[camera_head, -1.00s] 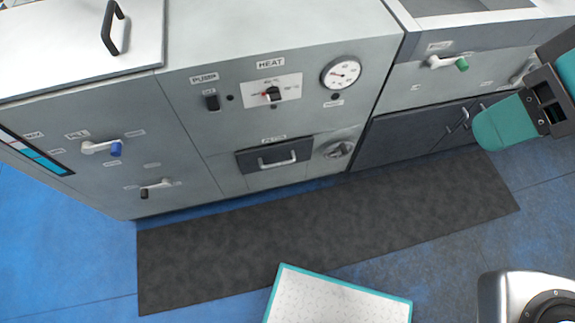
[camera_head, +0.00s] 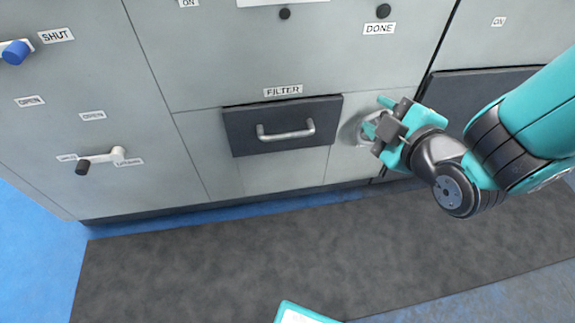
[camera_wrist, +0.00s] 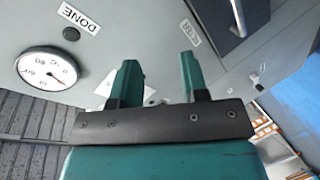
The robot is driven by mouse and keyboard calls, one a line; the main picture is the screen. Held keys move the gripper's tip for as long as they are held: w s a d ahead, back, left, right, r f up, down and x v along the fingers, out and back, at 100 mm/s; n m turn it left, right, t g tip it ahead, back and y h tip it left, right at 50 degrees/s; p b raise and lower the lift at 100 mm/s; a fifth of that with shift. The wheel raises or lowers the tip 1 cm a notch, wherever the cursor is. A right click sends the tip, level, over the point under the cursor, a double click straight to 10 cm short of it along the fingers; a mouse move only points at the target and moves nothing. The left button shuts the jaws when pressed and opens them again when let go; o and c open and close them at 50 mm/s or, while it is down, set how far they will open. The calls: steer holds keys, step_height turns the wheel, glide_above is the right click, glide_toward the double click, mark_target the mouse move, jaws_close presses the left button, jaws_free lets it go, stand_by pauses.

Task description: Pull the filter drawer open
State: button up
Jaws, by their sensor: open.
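The filter drawer (camera_head: 245,122) has a dark front under a FILTER label and a pale bar handle (camera_head: 285,135). It appears shut, its front close to the grey cabinet face. In the wrist view the dark drawer front (camera_wrist: 213,14) and part of its handle (camera_wrist: 238,15) show at the top right, cut by the edge. My gripper (camera_head: 376,116) is open and empty, to the right of the drawer and apart from the handle.
A lever with a dark tip (camera_head: 100,160) and a blue-tipped lever (camera_head: 15,52) stick out at left. A dark mat (camera_head: 270,245) covers the clear floor in front. A teal-edged board (camera_head: 298,313) lies at the bottom. A gauge (camera_wrist: 47,68) shows in the wrist view.

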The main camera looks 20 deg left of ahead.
step_height(320, 180, down, 11)
steer(key=s+a+n+y+b, duration=0.2)
steer(key=n+b, duration=0.2)
steer(key=b, duration=0.2)
steer(key=n+y+b, duration=0.4)
steer(key=n+b, duration=0.2)
steer(key=b, duration=0.1)
glide_toward(288, 134)
steer(key=shift+t, duration=0.3)
steer(key=x, duration=0.7)
steer(key=shift+a+f+p, duration=0.3)
steer(key=shift+a+p, duration=0.05)
steer(key=shift+p, duration=0.05)
steer(key=shift+p+x, duration=0.8)
steer(key=shift+p, duration=0.4)
steer(key=shift+w+a+f+p, duration=0.1)
steer(key=shift+w+a+p, duration=0.3)
steer(key=shift+p, duration=0.25)
steer(key=shift+c, duration=0.5)
jaws_close()
